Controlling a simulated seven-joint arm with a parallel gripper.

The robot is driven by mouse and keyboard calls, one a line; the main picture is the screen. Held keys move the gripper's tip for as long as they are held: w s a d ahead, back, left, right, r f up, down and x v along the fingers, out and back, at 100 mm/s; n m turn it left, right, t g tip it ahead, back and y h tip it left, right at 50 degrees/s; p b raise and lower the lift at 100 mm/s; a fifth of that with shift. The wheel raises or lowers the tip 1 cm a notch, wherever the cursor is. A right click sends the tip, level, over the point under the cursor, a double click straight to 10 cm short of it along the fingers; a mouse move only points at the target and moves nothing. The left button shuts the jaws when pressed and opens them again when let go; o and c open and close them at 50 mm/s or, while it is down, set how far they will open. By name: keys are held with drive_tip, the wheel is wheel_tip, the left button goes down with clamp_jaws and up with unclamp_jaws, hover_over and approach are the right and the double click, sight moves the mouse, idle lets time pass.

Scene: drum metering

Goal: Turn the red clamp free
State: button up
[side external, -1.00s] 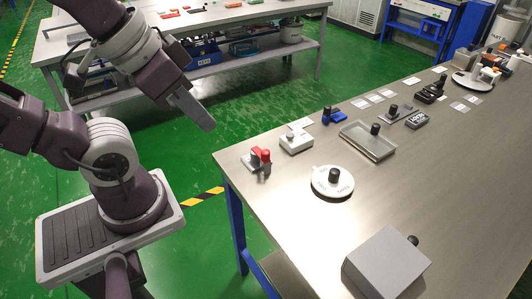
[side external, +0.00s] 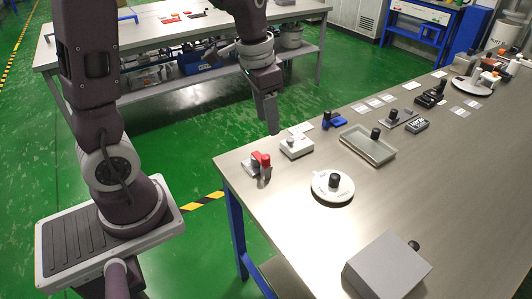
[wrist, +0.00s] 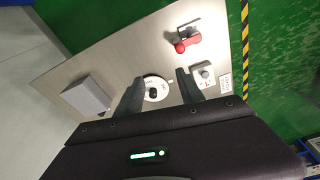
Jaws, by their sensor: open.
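The red clamp (side external: 261,159) sits on a small grey base near the left corner of the metal table in the side external view. In the wrist view the red clamp (wrist: 187,39) lies at the upper right, beyond the fingertips, with a round red knob end. My gripper (side external: 271,128) hangs above the table's far edge, behind and above the clamp, fingers pointing down and apart from it. In the wrist view my gripper (wrist: 157,75) shows two spread fingers with nothing between them touching.
A round white dial (side external: 332,187) and a grey box (side external: 386,264) stand nearer the front. A glass tray (side external: 368,145) and a blue clamp (side external: 333,120) are further right. Bare tabletop lies between them.

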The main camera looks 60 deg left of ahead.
drive_tip(key=g, duration=0.2)
hover_over(266, 156)
drive_tip(key=shift+m, duration=0.4)
wheel_tip(266, 156, down, 9)
drive_tip(key=shift+d+r, duration=0.1)
drive_tip(key=shift+r, duration=0.1)
wheel_tip(266, 156, down, 7)
drive_tip(key=shift+f, duration=0.1)
clamp_jaws()
